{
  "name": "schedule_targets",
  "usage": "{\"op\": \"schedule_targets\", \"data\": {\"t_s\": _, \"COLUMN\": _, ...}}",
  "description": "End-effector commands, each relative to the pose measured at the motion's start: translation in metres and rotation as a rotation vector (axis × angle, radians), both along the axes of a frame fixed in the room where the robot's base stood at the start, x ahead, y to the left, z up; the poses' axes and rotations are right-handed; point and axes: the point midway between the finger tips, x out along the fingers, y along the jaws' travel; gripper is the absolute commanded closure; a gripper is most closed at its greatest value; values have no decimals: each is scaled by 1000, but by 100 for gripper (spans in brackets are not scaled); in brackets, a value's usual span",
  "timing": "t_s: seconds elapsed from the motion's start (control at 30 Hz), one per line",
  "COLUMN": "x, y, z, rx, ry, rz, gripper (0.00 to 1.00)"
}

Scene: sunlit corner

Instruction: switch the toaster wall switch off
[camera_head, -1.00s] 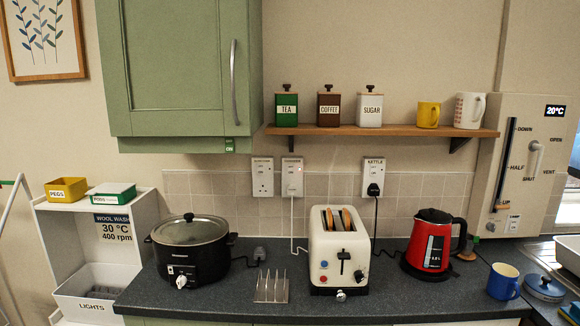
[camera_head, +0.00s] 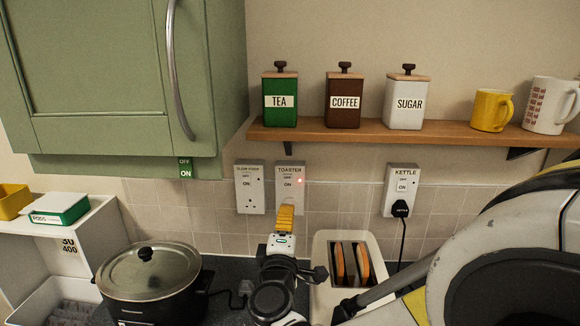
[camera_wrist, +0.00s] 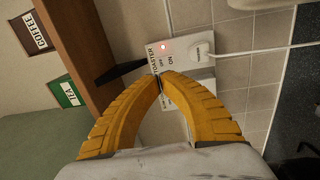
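The toaster wall switch (camera_head: 290,178) is a white plate labelled TOASTER on the tiled wall, with a lit red light at its upper right. My gripper (camera_head: 287,208) has yellow fingers and is just below and in front of this plate, hiding its lower part. The plate also shows in the wrist view (camera_wrist: 180,46), with its red light and a white plug and cord. There my gripper (camera_wrist: 161,77) has its fingertips together at the plate's edge, with nothing seen between them. I cannot tell whether they touch the plate. The toaster (camera_head: 322,292) stands below, holding bread, partly hidden by my arm.
The slow cooker switch (camera_head: 250,188) is close on the left, and the kettle switch (camera_head: 402,185) is farther right. A wooden shelf (camera_head: 390,132) with canisters and mugs runs above. A green cupboard (camera_head: 100,80) hangs at upper left. A slow cooker (camera_head: 150,285) stands below left.

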Motion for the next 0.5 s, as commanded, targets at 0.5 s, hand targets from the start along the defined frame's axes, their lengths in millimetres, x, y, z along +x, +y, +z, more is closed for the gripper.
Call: {"op": "schedule_targets", "data": {"t_s": 0.5, "x": 2, "y": 14, "z": 1, "rx": -37, "ry": -27, "rz": 22, "gripper": 100}}
